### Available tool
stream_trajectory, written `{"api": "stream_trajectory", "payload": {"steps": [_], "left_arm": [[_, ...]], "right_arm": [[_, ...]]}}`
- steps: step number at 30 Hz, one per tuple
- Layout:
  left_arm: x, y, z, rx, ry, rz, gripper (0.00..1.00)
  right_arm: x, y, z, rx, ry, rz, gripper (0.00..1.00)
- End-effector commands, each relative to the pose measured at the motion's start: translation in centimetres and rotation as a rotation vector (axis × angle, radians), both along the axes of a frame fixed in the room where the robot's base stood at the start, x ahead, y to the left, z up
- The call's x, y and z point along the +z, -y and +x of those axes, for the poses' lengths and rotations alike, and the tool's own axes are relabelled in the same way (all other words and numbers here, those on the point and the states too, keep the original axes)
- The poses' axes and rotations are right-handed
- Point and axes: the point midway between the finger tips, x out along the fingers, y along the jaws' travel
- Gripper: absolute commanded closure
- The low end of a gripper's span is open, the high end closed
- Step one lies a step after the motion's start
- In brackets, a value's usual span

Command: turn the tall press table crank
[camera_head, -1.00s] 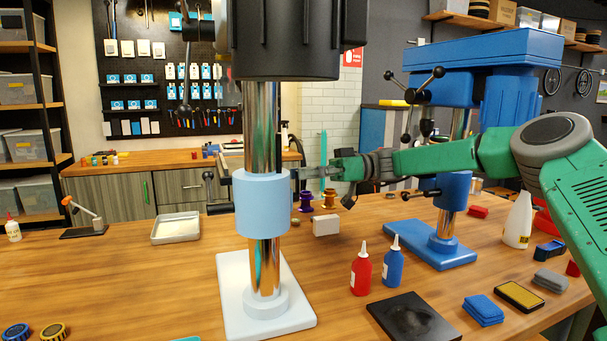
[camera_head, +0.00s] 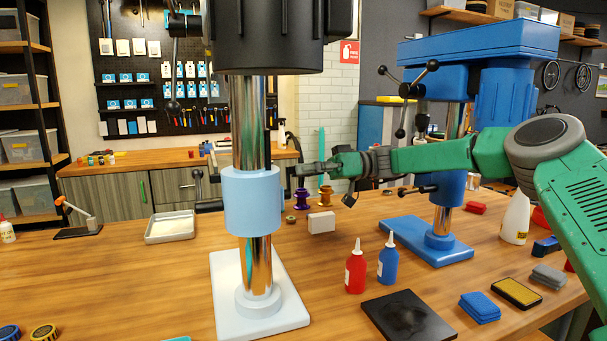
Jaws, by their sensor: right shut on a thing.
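The tall press stands in front of me with a black head (camera_head: 278,38), a chrome column (camera_head: 249,120) and a white base (camera_head: 282,295). Its light-blue table collar (camera_head: 251,200) sits around the column. A dark crank part (camera_head: 197,186) shows at the collar's left, and its far side is hidden. My right gripper (camera_head: 305,169) comes in from the right, just right of the collar's upper edge. It is shut on a thin dark part there, seemingly the crank's handle; the grip point is small and hard to make out. My left gripper is out of view.
A blue press (camera_head: 440,232) stands behind my right forearm. A metal tray (camera_head: 170,227) lies left. Bare wood is between.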

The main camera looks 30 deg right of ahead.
Motion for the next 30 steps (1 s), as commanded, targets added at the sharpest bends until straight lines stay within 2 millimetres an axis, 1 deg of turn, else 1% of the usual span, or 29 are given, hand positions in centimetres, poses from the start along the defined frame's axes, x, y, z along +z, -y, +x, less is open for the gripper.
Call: {"api": "stream_trajectory", "payload": {"steps": [3,11,22,30], "left_arm": [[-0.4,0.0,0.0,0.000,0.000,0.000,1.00],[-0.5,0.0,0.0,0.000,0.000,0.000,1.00],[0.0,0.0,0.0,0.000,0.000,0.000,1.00],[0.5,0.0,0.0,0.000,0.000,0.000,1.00]], "right_arm": [[-0.3,0.0,0.5,-0.001,-0.093,0.020,1.00],[-0.6,0.2,1.7,-0.001,-0.332,0.077,1.00],[-1.4,0.4,3.1,-0.001,-0.672,0.162,1.00],[-2.3,0.6,3.8,-0.002,-0.919,0.223,1.00]]}}
